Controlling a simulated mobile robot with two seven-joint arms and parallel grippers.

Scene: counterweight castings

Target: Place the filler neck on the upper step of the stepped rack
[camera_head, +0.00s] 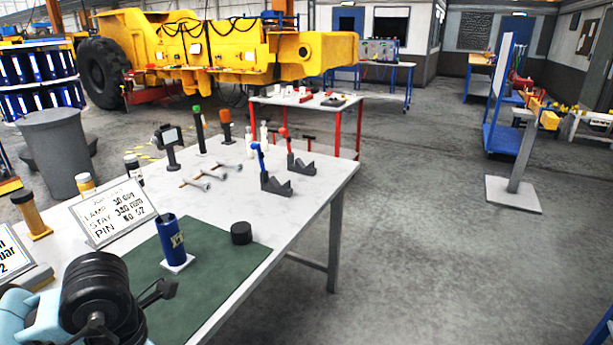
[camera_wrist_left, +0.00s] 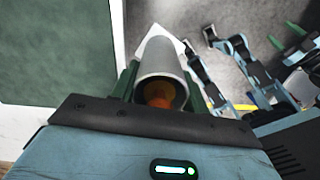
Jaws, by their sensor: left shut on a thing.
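In the left wrist view my left gripper (camera_wrist_left: 161,84) is shut on a pale grey open tube (camera_wrist_left: 163,58), which I take for the filler neck; orange shows inside its near end. A pale, angular part shows just beyond it. In the head view my left gripper (camera_head: 154,292) is low at the left, over the near part of the green mat (camera_head: 215,270); the tube is not clear there. No stepped rack can be made out for certain. My right gripper is not clearly seen.
A blue cylinder (camera_head: 172,240) on a white square base and a black puck (camera_head: 241,233) stand on the mat. A lettered sign (camera_head: 112,212) is at its left. Dark brackets (camera_head: 275,184), bolts and small stands fill the table's far half. Open floor lies right.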

